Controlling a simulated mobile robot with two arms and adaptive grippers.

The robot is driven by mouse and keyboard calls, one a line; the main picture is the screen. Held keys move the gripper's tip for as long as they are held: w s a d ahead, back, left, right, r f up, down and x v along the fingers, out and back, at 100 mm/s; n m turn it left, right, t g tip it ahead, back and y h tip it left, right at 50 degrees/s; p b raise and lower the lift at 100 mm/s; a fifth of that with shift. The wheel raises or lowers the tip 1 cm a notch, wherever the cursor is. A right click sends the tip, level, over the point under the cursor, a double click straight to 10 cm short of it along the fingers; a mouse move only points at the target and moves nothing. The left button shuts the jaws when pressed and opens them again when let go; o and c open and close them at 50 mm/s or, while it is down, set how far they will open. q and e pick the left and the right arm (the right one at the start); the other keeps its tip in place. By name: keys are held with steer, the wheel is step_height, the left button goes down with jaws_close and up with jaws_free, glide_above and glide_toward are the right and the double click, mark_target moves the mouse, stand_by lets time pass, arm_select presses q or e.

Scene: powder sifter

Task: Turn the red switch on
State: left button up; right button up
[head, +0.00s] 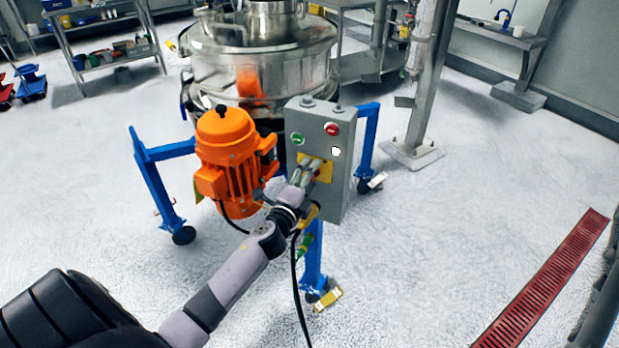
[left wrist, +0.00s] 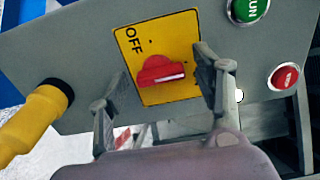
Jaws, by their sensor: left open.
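The red switch (left wrist: 160,72) is a rotary knob on a yellow plate (left wrist: 150,30) marked OFF. The plate is on the front of a grey control box (head: 338,185). In the left wrist view the knob's pale mark points right in the picture. My left gripper (left wrist: 165,75) is open, with one finger on each side of the knob; I cannot tell whether either finger touches it. In the head view my left gripper (head: 308,170) is at the plate and hides most of the knob. My right gripper is not in view.
A green button (head: 298,139) and a red button (head: 332,129) sit above the plate. An orange motor (head: 228,150) is close left of my gripper. A steel sifter (head: 265,60) stands behind on blue legs. A yellow connector (left wrist: 35,120) sticks out of the box.

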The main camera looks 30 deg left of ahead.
arm_select(q)
steer(key=shift+s, duration=0.1)
steer(key=s+d, duration=0.2)
steer(key=s, duration=0.9)
steer(key=shift+s, duration=0.35)
steer(key=s+d+f+n+g, duration=0.1)
steer(key=s+f+n+g, duration=0.15)
steer(key=f, duration=0.75)
steer(key=s+d+f+n+g+h+p, duration=0.1)
steer(key=s+d+f+n+g, duration=0.2)
steer(key=f, duration=0.7)
steer(key=s+f+n+g, duration=0.15)
steer(key=s+f, duration=0.25)
steer(key=f, duration=0.6)
steer(key=s+d+f+n+g, duration=0.2)
steer(key=s+f, duration=0.4)
steer(key=s, duration=0.4)
steer(key=s+d+f+n+g+h+p, duration=0.1)
steer(key=s+d+f+n+g, duration=0.1)
steer(key=s+f, duration=0.5)
steer(key=s+d+f+n+g, duration=0.2)
steer(key=s+d+f+g, duration=0.2)
steer(key=s, duration=1.1)
step_height(320, 180, down, 3)
steer(key=shift+f+n+g+h, duration=0.15)
steer(key=shift+n+g+h, duration=0.25)
steer(key=shift+g, duration=0.5)
